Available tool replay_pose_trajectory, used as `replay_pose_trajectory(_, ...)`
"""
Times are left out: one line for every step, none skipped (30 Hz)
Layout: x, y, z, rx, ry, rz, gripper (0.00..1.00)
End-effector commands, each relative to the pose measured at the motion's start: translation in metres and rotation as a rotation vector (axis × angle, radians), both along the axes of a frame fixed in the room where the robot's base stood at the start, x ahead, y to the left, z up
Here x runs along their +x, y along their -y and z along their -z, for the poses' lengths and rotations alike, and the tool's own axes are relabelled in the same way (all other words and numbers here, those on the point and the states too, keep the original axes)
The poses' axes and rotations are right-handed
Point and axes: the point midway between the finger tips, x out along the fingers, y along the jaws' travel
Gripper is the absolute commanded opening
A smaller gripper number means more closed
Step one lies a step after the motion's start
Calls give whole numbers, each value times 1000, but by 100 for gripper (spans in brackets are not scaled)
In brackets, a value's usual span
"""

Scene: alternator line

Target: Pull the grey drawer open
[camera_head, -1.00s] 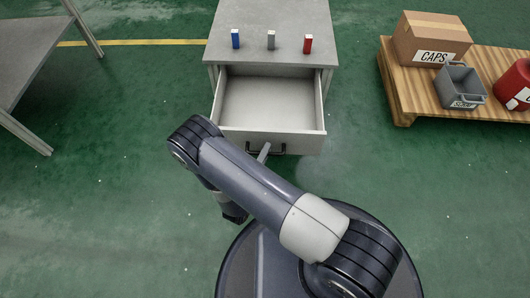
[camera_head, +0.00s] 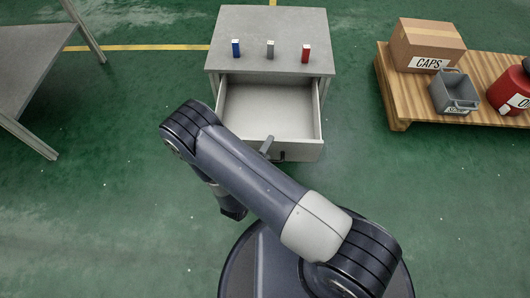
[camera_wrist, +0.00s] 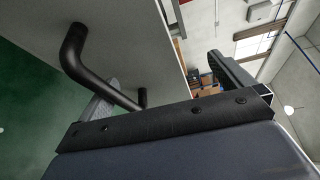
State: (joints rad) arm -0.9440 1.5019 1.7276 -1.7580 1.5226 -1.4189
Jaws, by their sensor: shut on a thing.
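The grey drawer stands well out of its grey cabinet (camera_head: 218,58), with its empty inside (camera_head: 268,108) in view. Its front (camera_head: 305,152) bears a dark bar handle (camera_head: 281,156), partly hidden by my arm. My gripper (camera_head: 266,146) is at the handle, shut on it; only a light finger shows past my arm. In the wrist view, the bent handle bar (camera_wrist: 74,48) stands out from the pale drawer front (camera_wrist: 130,45) and runs to my gripper (camera_wrist: 160,95). The grip itself is mostly hidden there by the gripper body.
Blue (camera_head: 236,49), grey (camera_head: 270,50) and red (camera_head: 306,54) blocks stand on the cabinet top. A wooden pallet (camera_head: 400,112) at the right bears a carton (camera_head: 425,45), a grey bin (camera_head: 455,92) and a red container (camera_head: 510,90). A grey table (camera_head: 35,60) is at the left. Floor between is clear.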

Motion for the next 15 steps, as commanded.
replay_pose_trajectory(0,1,-10,-8,20,6,82)
replay_pose_trajectory(-1,0,-9,-8,20,5,82)
replay_pose_trajectory(-3,-1,-9,-8,20,5,82)
replay_pose_trajectory(-5,-2,-8,-8,20,4,82)
replay_pose_trajectory(-6,-3,-8,-8,21,3,82)
replay_pose_trajectory(-9,-5,-7,-7,20,1,82)
replay_pose_trajectory(-11,-6,-6,-7,20,1,82)
replay_pose_trajectory(-13,-7,-6,-7,20,0,82)
replay_pose_trajectory(-15,-8,-5,-7,20,-2,82)
replay_pose_trajectory(-17,-9,-5,-7,20,-2,82)
replay_pose_trajectory(-19,-10,-4,-7,20,-3,81)
replay_pose_trajectory(-22,-12,-4,-7,20,-4,80)
replay_pose_trajectory(-24,-13,-3,-6,21,-3,79)
replay_pose_trajectory(-26,-14,-2,-6,21,-4,79)
replay_pose_trajectory(-28,-15,-2,-6,21,-5,76)
